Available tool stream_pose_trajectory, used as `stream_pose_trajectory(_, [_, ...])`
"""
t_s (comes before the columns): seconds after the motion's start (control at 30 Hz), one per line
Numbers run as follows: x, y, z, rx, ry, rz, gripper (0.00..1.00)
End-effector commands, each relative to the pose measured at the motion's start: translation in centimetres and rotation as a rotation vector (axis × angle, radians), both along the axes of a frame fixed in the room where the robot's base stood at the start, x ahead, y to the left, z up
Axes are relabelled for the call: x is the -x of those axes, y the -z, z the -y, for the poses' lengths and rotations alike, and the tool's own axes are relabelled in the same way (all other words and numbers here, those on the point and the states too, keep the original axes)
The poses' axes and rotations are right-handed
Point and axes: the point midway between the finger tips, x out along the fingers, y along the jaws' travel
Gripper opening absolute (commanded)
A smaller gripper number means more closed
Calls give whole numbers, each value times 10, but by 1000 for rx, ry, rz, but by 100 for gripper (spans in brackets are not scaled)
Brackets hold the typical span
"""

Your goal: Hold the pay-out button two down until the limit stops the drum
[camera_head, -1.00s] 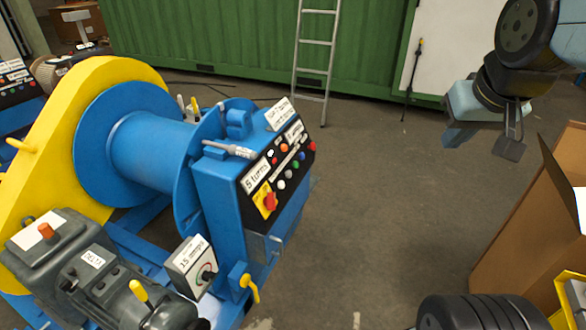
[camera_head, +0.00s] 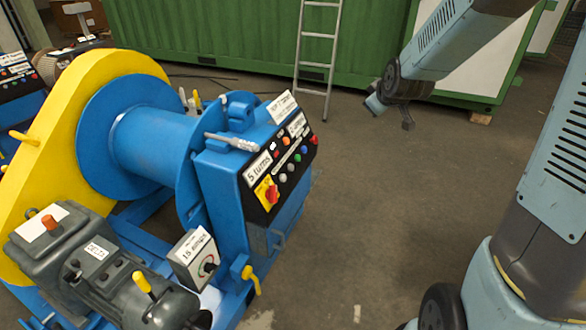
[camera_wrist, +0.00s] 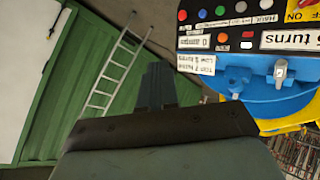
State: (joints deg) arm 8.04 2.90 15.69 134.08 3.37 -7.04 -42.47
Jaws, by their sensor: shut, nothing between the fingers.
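The blue control box carries a black, sloping button panel (camera_head: 287,163) beside the drum. It has a row of round buttons, red, green, blue and pale ones, under a label strip, and a red knob (camera_head: 269,194) on a yellow plate. The lettering is too small to tell which button is pay-out two. The blue drum (camera_head: 150,140) is bare. My gripper (camera_head: 374,105) is shut and empty, in the air to the right of and beyond the panel, touching nothing. In the wrist view its closed fingers (camera_wrist: 157,84) point toward the scene, with the panel (camera_wrist: 245,28) upside down at upper right.
A ladder (camera_head: 317,55) leans against the green container (camera_head: 225,40) at the back. A grey motor (camera_head: 110,265) and a dial box (camera_head: 196,260) stand in front of the drum. A silver-tipped part (camera_head: 232,142) lies atop the control box. The floor right of the box is clear.

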Motion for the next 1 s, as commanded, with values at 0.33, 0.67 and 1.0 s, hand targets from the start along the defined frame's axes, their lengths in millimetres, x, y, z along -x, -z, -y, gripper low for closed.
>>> stream_pose_trajectory(0.33, [-69,84,-42,117,-200,145,0])
stream_pose_trajectory(0.67, [-104,172,-82,214,-356,303,0])
stream_pose_trajectory(1.0, [-109,261,-115,301,-461,467,0])
